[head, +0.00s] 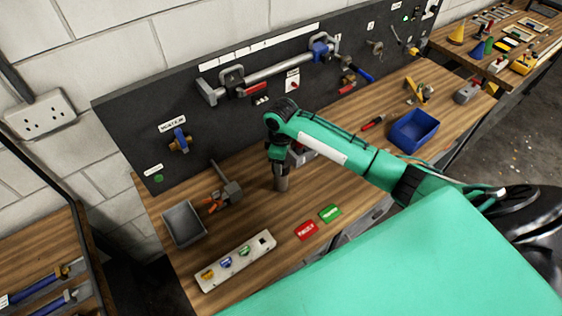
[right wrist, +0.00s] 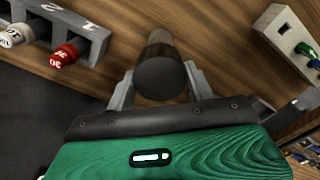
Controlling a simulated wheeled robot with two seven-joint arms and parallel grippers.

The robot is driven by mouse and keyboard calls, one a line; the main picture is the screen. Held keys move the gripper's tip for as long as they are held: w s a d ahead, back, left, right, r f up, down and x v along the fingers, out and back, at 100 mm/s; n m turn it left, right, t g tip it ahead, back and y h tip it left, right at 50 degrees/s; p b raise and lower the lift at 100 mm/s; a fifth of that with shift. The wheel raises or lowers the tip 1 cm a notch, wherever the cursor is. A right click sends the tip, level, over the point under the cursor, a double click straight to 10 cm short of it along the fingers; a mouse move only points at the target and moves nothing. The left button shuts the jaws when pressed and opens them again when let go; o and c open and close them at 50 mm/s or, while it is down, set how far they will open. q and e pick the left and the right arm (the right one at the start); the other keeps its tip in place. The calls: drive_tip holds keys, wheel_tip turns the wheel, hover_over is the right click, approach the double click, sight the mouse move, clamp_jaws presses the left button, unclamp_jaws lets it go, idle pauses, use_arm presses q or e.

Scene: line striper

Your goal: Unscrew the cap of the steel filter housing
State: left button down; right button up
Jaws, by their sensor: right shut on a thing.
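The steel filter housing (head: 281,183) stands upright on the wooden bench, a small brownish-grey cylinder. My right gripper (head: 278,158) comes down over its top from the green arm. In the right wrist view the housing's round dark cap (right wrist: 160,77) faces the camera, with the body running away behind it. My right gripper's two grey fingers (right wrist: 160,88) stand on either side of the cap and are shut on it. The seam between cap and body cannot be made out. My left gripper is not in view.
Red (head: 306,230) and green (head: 330,213) cards lie in front. A numbered rack (right wrist: 75,30) stands close by. A blue bin (head: 413,131) is at right.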

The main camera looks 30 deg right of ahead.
drive_tip(key=shift+r, duration=0.2)
drive_tip(key=shift+r, duration=2.35)
